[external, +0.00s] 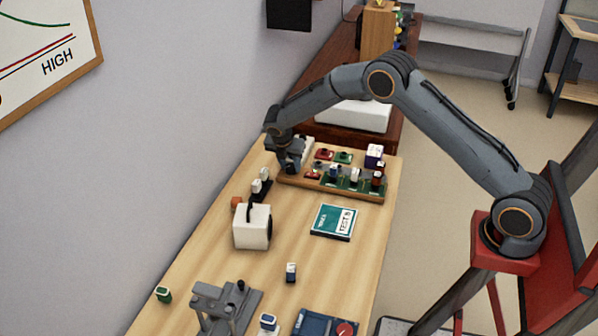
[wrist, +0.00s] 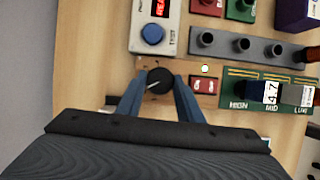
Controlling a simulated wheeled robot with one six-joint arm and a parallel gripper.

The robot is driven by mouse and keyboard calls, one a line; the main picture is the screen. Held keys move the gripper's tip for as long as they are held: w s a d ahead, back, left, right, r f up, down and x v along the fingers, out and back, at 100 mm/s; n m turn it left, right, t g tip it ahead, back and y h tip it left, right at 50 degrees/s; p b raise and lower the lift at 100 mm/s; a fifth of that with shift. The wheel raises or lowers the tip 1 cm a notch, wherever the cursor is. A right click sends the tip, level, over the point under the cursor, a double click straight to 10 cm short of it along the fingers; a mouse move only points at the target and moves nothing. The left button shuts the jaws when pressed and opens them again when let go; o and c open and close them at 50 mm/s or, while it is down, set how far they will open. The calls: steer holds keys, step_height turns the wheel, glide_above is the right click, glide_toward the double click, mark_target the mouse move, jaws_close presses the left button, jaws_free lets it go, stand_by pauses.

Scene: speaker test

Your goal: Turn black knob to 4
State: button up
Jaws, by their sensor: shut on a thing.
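The black knob (wrist: 159,80) sits on the wooden test board, just below the white meter box with the blue button. A pale pointer line on the knob points to the lower left in the wrist view. My gripper (wrist: 158,90) is shut on the knob, with one blue-grey finger on each side of it. In the external view my gripper (external: 290,160) is down at the left end of the board (external: 330,187) and hides the knob. No number marks around the knob can be read.
Right of the knob are a small red block (wrist: 204,84), a grey strip with round posts (wrist: 240,47) and a green HIGH/MID/LOW board (wrist: 240,102). A white speaker box (external: 252,226) and a teal TEST B booklet (external: 334,221) lie nearer on the table.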

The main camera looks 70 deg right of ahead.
steer(key=m+b, duration=0.2)
steer(key=m+g+b, duration=0.1)
steer(key=m+b, duration=0.1)
steer(key=m+g+y+b, duration=0.1)
steer(key=m+b, duration=0.1)
steer(key=shift+w+d+f, duration=0.1)
steer(key=shift+w+f, duration=0.05)
steer(key=shift+w, duration=0.2)
steer(key=m+g+b, duration=0.1)
steer(key=m+b, duration=0.2)
steer(key=shift+d+m+y, duration=0.1)
steer(key=shift+m+y, duration=0.3)
steer(key=m+g+y+b, duration=0.1)
steer(key=m+b, duration=0.2)
steer(key=shift+w+d+m, duration=0.1)
steer(key=shift+m, duration=0.3)
steer(key=m+y+b, duration=0.2)
steer(key=m+b, duration=0.1)
steer(key=m, duration=0.1)
steer(key=shift+d, duration=0.2)
steer(key=shift+m+y+b, duration=0.7)
steer(key=shift+m+b, duration=0.1)
steer(key=shift+m, duration=1.4)
steer(key=shift+r, duration=0.2)
steer(key=o, duration=1.1)
steer(key=shift+c, duration=0.2)
